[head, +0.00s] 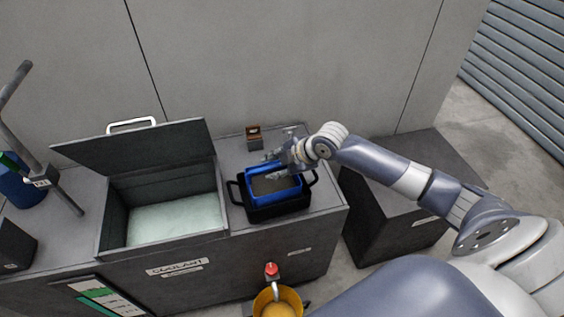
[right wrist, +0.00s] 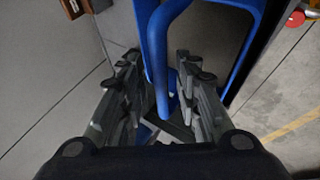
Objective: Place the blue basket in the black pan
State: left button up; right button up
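The blue basket (head: 273,199) is inside the black pan (head: 280,212) on the worktop, its blue rim showing above the pan's rim. Whether its bottom touches the pan floor is hidden. Some small grey things lie in it. My right gripper (head: 272,160) is at the basket's back edge. In the right wrist view the fingers of my right gripper (right wrist: 160,95) stand apart on either side of the blue basket's handle (right wrist: 162,50), with a gap beside it. My left gripper is not in view.
A coolant tank with a raised lid (head: 140,155) stands left of the pan. A small brown block (head: 254,137) is behind the pan. A red knob (head: 271,269) and yellow bucket (head: 277,303) are in front. A lower dark cabinet (head: 400,220) stands at right.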

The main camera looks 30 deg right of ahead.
jog(key=b+v, duration=0.1)
jog(key=v, duration=1.1)
jog(key=shift+a, duration=0.1)
